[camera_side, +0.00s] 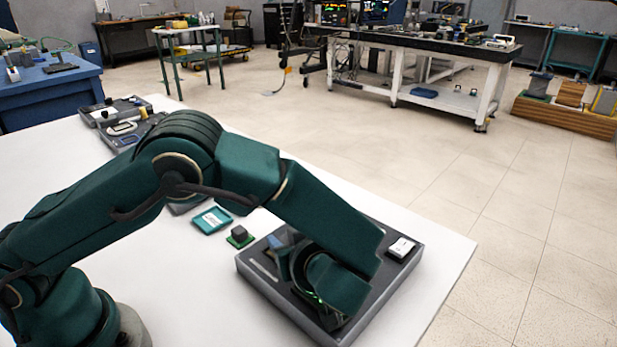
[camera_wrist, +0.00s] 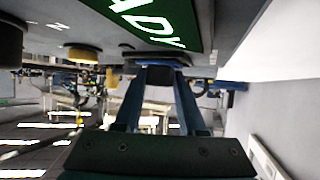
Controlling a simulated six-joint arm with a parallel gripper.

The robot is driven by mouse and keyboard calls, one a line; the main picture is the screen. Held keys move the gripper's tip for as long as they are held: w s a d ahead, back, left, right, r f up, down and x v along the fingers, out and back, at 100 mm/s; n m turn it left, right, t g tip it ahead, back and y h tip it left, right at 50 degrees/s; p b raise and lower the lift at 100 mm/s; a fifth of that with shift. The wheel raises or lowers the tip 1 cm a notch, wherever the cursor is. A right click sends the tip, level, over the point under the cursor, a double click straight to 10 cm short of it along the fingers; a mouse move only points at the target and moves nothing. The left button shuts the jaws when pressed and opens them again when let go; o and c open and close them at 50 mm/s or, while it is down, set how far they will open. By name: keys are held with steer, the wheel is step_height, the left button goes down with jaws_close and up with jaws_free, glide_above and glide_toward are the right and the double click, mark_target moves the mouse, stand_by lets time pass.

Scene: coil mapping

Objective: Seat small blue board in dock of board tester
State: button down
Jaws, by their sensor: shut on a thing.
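The board tester (camera_side: 262,282) is a grey box with a dark top at the front right of the white table. My gripper (camera_wrist: 158,72) is low at the tester, its two blue fingers closing in on the small blue board (camera_wrist: 155,59), seen edge-on as a thin strip at the fingertips. The board lies close to the tester's dark face; whether it sits in the dock cannot be told. In the side view my wrist covers the fingertips, the board and the dock. A green display (camera_wrist: 160,18) with large white letters fills the top of the wrist view.
A white switch-like block (camera_side: 402,248) is on the tester's right part. A small green board with a dark block (camera_side: 239,236) and a teal card (camera_side: 211,220) lie left of the tester. A yellow knob (camera_wrist: 82,53) and a dark knob (camera_wrist: 10,42) stand out nearby.

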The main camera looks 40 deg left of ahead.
steer(key=shift+c, duration=1)
jaws_free()
steer(key=shift+w, duration=0.1)
steer(key=shift+r, duration=0.1)
steer(key=shift+o, duration=0.4)
steer(key=shift+r, duration=3.45)
